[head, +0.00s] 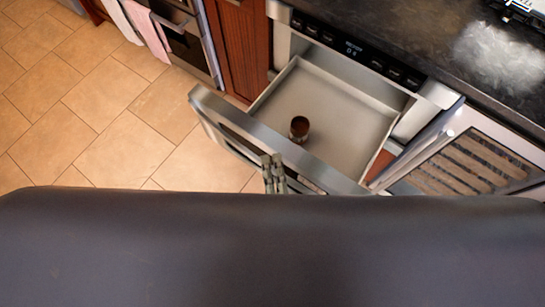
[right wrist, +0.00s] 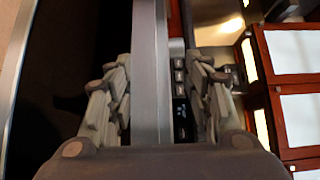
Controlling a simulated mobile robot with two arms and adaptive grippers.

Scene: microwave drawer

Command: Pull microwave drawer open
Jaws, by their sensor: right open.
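The microwave drawer (head: 340,122) is pulled out from below its black control panel (head: 352,47), and its light interior shows. In the right wrist view my right gripper (right wrist: 157,75) is open, with one finger on each side of a long metal bar (right wrist: 150,60) of the drawer front. My left gripper is not in view.
A dark countertop (head: 440,50) runs above the drawer. An appliance with a glass front and racks (head: 465,160) is to the right. A wooden cabinet (head: 240,45) and an oven with towels (head: 145,25) are to the left. Tiled floor (head: 100,100) is clear.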

